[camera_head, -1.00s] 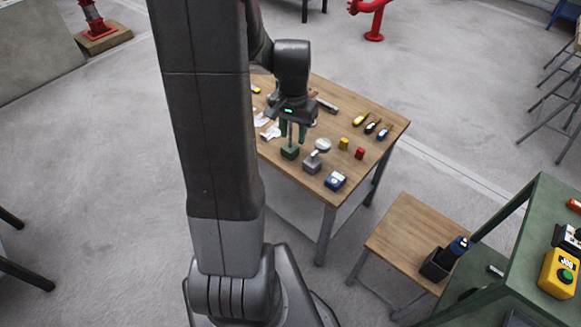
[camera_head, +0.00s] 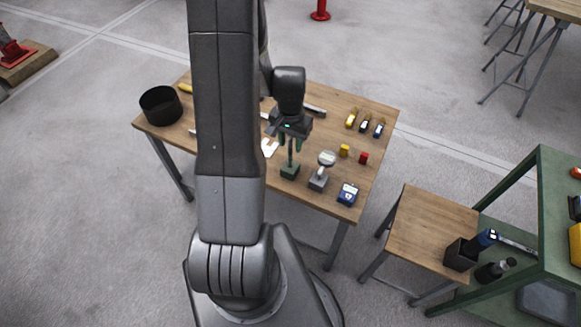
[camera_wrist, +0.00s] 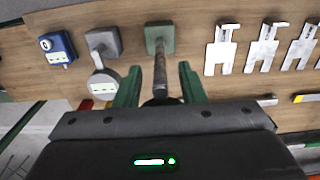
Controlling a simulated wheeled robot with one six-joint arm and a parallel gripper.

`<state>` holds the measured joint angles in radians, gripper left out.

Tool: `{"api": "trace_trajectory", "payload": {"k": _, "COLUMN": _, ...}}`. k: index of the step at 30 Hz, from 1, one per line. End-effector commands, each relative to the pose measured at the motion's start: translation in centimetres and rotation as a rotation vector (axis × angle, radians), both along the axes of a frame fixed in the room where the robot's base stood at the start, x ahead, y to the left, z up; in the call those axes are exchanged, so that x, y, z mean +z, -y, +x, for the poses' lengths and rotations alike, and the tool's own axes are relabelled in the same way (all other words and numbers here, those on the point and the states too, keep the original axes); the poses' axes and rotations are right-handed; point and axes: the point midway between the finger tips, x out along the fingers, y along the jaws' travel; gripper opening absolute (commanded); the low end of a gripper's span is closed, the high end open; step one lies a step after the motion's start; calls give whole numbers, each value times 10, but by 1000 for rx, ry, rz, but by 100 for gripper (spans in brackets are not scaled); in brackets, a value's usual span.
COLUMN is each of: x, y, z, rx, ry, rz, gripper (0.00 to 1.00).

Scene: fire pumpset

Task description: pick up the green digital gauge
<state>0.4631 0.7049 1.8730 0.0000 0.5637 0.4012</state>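The green digital gauge stands on the table, its green square base (camera_head: 290,171) below my gripper and its thin stem rising from it. In the wrist view the base (camera_wrist: 160,38) and dark stem lie straight ahead, between the fingers. The gauge's head is mostly hidden by my gripper. My gripper (camera_head: 291,145) points down over the gauge, its two green fingers apart on either side of the upper stem; they also show in the wrist view (camera_wrist: 160,85). I see no clear contact between fingers and gauge.
A grey gauge (camera_head: 318,182) stands close to the right, with a blue device (camera_head: 348,194) beyond it. Yellow (camera_head: 345,150) and red (camera_head: 364,158) blocks lie behind. A black bowl (camera_head: 160,104) is at the table's left. Flat metal pieces (camera_wrist: 221,50) lie beside the gauge.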

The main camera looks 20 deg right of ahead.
Motion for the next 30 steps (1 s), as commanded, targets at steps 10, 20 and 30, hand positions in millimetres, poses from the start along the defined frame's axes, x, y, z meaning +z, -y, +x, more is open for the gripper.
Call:
{"api": "trace_trajectory", "payload": {"k": 10, "x": -1, "y": 0, "z": 0, "rx": 0, "ry": 0, "rz": 0, "gripper": 17}}
{"api": "trace_trajectory", "payload": {"k": 20, "x": -1, "y": 0, "z": 0, "rx": 0, "ry": 0, "rz": 0, "gripper": 0}}
{"api": "trace_trajectory", "payload": {"k": 30, "x": -1, "y": 0, "z": 0, "rx": 0, "ry": 0, "rz": 0, "gripper": 0}}
